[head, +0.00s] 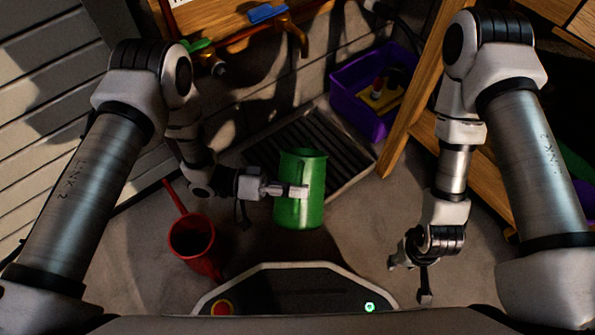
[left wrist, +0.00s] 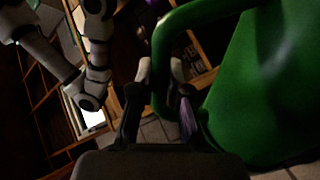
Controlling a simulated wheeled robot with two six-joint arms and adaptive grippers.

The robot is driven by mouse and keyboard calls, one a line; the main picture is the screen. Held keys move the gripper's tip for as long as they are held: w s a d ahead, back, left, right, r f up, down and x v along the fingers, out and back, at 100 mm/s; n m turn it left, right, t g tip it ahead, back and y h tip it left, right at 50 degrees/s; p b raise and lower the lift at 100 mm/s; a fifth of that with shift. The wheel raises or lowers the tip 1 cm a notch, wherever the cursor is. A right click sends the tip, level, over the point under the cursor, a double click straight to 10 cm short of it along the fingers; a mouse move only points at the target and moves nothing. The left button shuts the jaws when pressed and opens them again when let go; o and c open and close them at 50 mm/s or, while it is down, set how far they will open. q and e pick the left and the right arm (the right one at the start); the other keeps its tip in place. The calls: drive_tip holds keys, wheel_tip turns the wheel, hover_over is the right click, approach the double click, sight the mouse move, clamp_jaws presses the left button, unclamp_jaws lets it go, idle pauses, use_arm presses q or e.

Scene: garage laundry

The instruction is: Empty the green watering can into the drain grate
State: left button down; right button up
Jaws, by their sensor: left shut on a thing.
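The green watering can (head: 301,212) is in the middle of the head view, over the near part of the drain grate (head: 258,153). Its side faces me and its rim end points toward the grate. I cannot tell how far it is tilted, and no water shows. My left gripper (head: 297,191) is shut on the can's handle. In the left wrist view the green handle (left wrist: 160,72) passes between the fingers (left wrist: 160,105), with the can's body (left wrist: 265,90) at the right. My right gripper (head: 408,279) is empty near the front right, with its fingers apart.
A red can (head: 193,238) with a long spout or handle stands on the floor at the left. A purple bin (head: 357,117) with things inside stands beyond the grate. Taps (head: 285,20) are on the wall, and a wooden frame (head: 424,80) rises at the right.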

sight(295, 226)
use_arm(q)
drive_tip(key=s+f+m+b, duration=0.1)
drive_tip(key=s+f+m, duration=0.2)
drive_tip(key=s+f+m+b, duration=0.1)
drive_tip(key=shift+s+a+f+m+b, duration=0.15)
drive_tip(key=shift+s+a+m+b, duration=0.15)
drive_tip(key=shift+s+a, duration=0.05)
drive_tip(key=f+m, duration=0.1)
drive_tip(key=f+m+b, duration=0.1)
drive_tip(key=f+m, duration=0.1)
drive_tip(key=shift+w+f, duration=0.15)
drive_tip(key=shift+w, duration=0.15)
drive_tip(key=shift+f+m+b, duration=0.3)
drive_tip(key=shift+f+m, duration=0.1)
drive_tip(key=shift+m, duration=0.4)
